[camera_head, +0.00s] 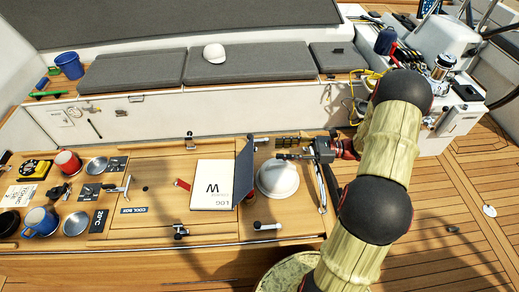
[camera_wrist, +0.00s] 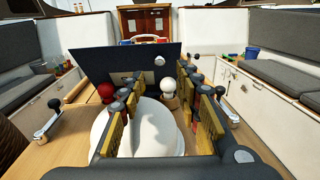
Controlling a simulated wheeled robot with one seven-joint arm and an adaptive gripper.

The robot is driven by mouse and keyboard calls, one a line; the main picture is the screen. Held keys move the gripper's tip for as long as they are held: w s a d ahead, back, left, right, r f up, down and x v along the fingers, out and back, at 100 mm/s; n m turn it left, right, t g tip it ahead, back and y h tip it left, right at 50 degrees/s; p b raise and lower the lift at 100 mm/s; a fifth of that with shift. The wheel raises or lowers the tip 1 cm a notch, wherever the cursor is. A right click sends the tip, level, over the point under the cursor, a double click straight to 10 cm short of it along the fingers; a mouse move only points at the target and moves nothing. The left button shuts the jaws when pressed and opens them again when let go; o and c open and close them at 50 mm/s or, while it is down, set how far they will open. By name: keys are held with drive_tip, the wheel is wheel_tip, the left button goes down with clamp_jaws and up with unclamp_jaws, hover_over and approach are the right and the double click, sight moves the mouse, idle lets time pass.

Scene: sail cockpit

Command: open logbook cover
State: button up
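The logbook (camera_head: 211,190) lies on the wooden table, its white face marked "LOG" and "W". A dark blue panel, seemingly its cover (camera_head: 244,169), stands raised along the book's right side. In the wrist view the dark panel (camera_wrist: 110,62) stands tilted up beyond the fingers. My gripper (camera_head: 279,149) is right of the panel, above a white round dish (camera_head: 277,180). In the wrist view my gripper (camera_wrist: 160,85) has its yellow-padded fingers spread, with nothing visibly held between them. Whether a fingertip touches the panel cannot be told.
Metal levers (camera_head: 267,226) stand around the logbook. A red cup (camera_head: 68,163), a blue mug (camera_head: 41,221) and other small items crowd the table's left. Red and white knobs show near the fingers in the wrist view. A cushioned bench (camera_head: 250,65) runs behind.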

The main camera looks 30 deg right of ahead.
drive_tip(key=x, duration=0.7)
drive_tip(key=shift+a, duration=0.3)
drive_tip(key=shift+w, duration=0.1)
drive_tip(key=c, duration=0.7)
clamp_jaws()
